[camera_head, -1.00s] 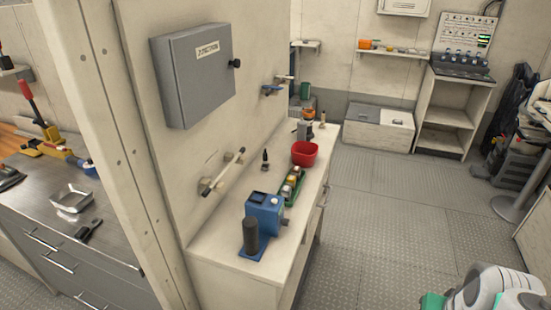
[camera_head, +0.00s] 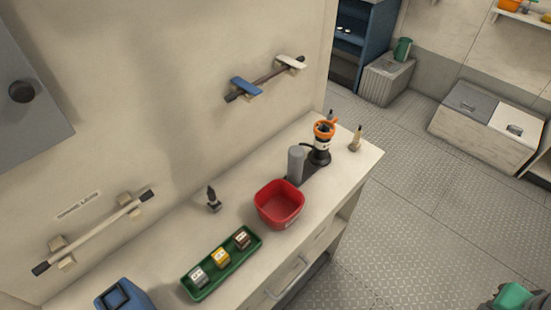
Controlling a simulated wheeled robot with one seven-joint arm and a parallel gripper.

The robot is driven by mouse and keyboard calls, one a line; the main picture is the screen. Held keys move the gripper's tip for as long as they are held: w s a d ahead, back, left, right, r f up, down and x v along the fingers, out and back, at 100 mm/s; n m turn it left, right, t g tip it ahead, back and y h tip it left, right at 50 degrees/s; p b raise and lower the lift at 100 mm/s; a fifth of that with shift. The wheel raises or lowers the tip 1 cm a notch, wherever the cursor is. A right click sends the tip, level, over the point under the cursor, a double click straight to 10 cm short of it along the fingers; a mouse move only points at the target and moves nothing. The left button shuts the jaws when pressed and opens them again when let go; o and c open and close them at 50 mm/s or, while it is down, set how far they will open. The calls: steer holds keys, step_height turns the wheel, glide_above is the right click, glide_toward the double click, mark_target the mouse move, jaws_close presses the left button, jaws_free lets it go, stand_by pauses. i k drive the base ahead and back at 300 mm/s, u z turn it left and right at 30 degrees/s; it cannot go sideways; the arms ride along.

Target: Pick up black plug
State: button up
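A small black upright piece (camera_head: 213,196) with a narrow tip and a paler base stands on the counter by the wall, left of the red bowl. It may be the black plug, but I cannot tell for sure. Another small dark-tipped piece (camera_head: 356,138) with a tan body stands at the counter's far right end. A dark tip (camera_head: 331,115) also shows behind the orange-topped black device (camera_head: 320,145). Only a green part of what looks like my arm shows at the bottom right corner. My gripper's fingers are not visible, and nothing of mine touches the counter things.
The counter (camera_head: 345,178) also holds a red bowl (camera_head: 279,207), a grey cylinder (camera_head: 296,163), a green tray (camera_head: 222,262) with three small blocks, and a blue box (camera_head: 124,296). Wall bars project above it. Floor (camera_head: 400,230) to the right is clear.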

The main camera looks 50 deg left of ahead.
mark_target(215, 205)
steer(key=i, duration=1.2)
steer(key=u, duration=5.9)
